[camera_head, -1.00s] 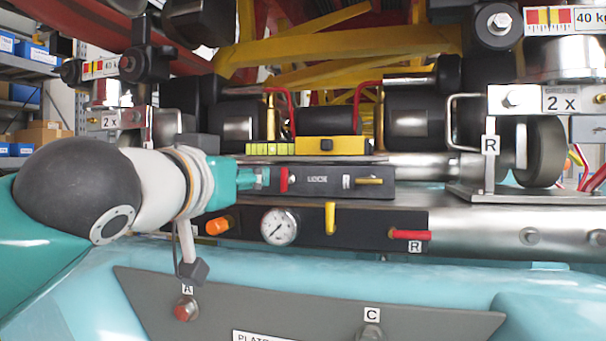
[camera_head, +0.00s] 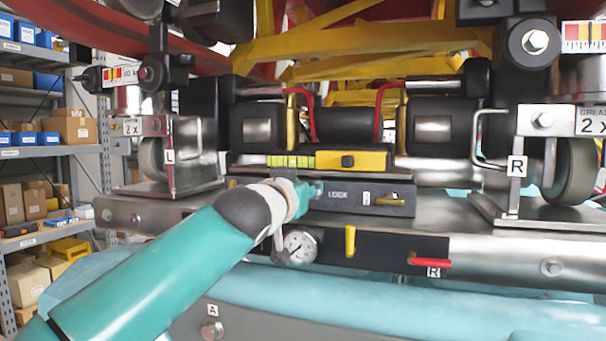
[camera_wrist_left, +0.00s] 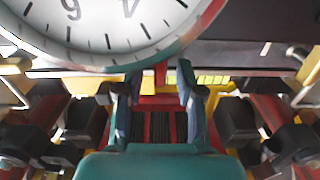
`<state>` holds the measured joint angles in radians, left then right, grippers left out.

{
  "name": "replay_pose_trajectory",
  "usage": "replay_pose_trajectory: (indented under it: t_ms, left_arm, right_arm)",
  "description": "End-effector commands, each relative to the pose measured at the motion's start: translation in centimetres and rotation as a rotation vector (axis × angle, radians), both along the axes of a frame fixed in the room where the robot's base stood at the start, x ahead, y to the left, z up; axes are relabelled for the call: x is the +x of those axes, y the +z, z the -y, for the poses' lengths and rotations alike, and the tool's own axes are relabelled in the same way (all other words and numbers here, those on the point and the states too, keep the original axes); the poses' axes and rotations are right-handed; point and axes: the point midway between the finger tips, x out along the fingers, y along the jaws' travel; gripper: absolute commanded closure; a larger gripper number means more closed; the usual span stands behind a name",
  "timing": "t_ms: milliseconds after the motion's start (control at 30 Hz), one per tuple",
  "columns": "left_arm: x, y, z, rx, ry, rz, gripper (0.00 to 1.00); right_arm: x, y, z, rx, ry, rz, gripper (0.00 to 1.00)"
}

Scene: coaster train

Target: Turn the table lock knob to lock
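The dark lock panel (camera_head: 350,208) marked LOCK sits below the yellow block with the level, in the middle of the head view. My left gripper (camera_head: 316,190) is at the panel's left end, just left of the LOCK lettering, and covers that part. In the left wrist view my left gripper (camera_wrist_left: 160,88) has its two teal fingers apart. A narrow red piece (camera_wrist_left: 160,75), likely the lock knob, shows between the fingertips, with visible gaps to the fingers. Whether it is touched, and which way the knob points, I cannot tell. My right gripper is not in view.
The round gauge (camera_head: 299,247) is just below my left wrist and fills the top of the left wrist view (camera_wrist_left: 110,25). A yellow lever (camera_head: 350,241) and a red handle (camera_head: 430,262) marked R are on the panel below. Metal brackets with wheels stand at both sides.

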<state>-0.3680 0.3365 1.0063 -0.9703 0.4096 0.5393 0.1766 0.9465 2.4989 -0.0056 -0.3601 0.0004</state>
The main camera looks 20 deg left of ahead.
Motion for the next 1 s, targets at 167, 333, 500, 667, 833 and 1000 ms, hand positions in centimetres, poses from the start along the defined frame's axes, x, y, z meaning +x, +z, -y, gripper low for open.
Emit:
replay_pose_trajectory:
  t_ms: [167, 333, 500, 667, 833, 1000]
  left_arm:
    - [0.87, 0.0, 0.05, 0.0, 0.0, 0.0, 0.62]
    - [0.9, -0.07, 0.07, 0.0, -0.001, 0.0, 0.62]
    - [0.89, -0.06, 0.09, 0.0, -0.001, 0.0, 0.78]
    - [0.88, -0.05, 0.09, 0.0, -0.001, 0.0, 1.0]
    - [0.84, -0.07, -0.34, 0.0, 0.001, -0.001, 1.0]
    - [0.85, -0.06, -0.04, 0.014, 0.001, 0.001, 1.0]
  right_arm:
    - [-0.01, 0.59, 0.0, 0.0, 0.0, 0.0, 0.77]
    - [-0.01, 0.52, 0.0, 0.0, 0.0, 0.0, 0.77]
    - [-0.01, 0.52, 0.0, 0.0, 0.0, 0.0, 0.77]
    - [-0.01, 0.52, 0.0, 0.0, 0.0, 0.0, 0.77]
    - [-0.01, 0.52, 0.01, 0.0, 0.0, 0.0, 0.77]
    - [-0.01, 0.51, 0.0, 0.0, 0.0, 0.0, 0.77]
